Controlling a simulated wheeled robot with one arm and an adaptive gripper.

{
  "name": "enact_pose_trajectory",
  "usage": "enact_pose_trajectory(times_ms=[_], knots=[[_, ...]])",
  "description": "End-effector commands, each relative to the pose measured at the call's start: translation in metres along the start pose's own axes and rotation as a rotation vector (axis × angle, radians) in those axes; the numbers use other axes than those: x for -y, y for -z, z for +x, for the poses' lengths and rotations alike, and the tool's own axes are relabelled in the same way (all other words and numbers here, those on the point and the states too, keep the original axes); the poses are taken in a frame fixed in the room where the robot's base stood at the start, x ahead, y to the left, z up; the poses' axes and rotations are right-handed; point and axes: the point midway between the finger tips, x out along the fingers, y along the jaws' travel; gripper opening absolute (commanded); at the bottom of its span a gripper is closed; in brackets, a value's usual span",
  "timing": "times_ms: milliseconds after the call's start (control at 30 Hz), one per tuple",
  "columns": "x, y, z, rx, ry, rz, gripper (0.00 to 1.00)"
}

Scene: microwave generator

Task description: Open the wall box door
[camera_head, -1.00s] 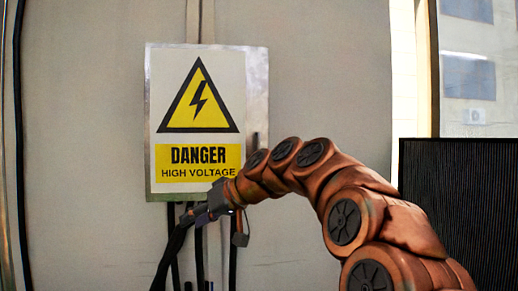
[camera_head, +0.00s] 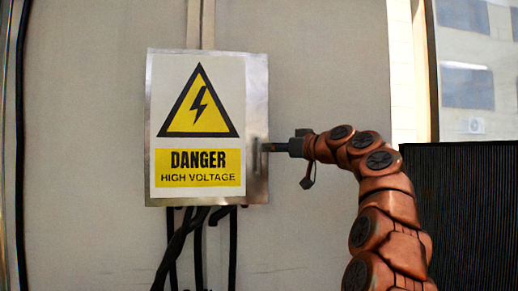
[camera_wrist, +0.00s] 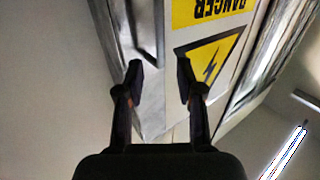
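The wall box (camera_head: 258,90) is a silver metal box on the wall, and its door (camera_head: 243,195) appears shut. The door carries a yellow and white "DANGER HIGH VOLTAGE" sign (camera_head: 199,125). A dark upright handle (camera_head: 256,158) is on the door's right margin. My gripper (camera_head: 268,147) reaches in from the right at handle height. In the wrist view my gripper (camera_wrist: 160,74) has its two dark fingers apart, with the silver door margin behind the gap. The handle (camera_wrist: 147,35) shows just beyond the fingers; I cannot tell whether they touch it.
Black cables (camera_head: 198,245) hang below the box. A dark ribbed panel (camera_head: 458,210) stands at the right, by a window (camera_head: 470,70). The wall (camera_head: 320,70) right of the box is bare.

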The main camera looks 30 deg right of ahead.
Motion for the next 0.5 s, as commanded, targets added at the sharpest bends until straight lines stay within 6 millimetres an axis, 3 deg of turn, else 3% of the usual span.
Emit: enact_pose_trajectory(times_ms=[300, 500], knots=[[-0.001, 0.001, 0.045, 0.003, 0.000, 0.003, 0.37], [0.001, 0.001, 0.065, 0.002, 0.002, 0.002, 0.37]])
